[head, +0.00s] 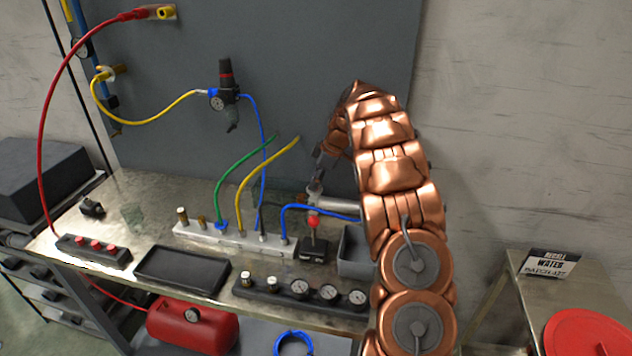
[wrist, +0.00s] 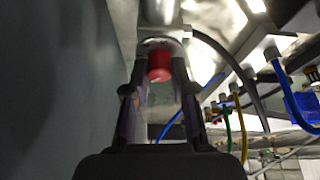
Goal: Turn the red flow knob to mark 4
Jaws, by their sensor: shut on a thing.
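The red flow knob (wrist: 159,66) shows in the wrist view between the two fingertips of my gripper (wrist: 161,88). It sits at the end of a pale metal fitting (wrist: 160,38). My gripper is shut on the knob. In the head view my gripper (head: 318,178) is small and partly hidden by my copper arm, beside a silver cylinder (head: 335,203) at the back of the bench. The knob cannot be made out in the head view. The marks and the knob's setting cannot be read in either view.
A manifold (head: 240,238) with green, yellow and blue hoses stands left of my gripper. A black box with a red ball-topped lever (head: 313,221) is in front. A grey bin (head: 355,262) lies close to my arm. A grey panel (head: 300,60) rises behind.

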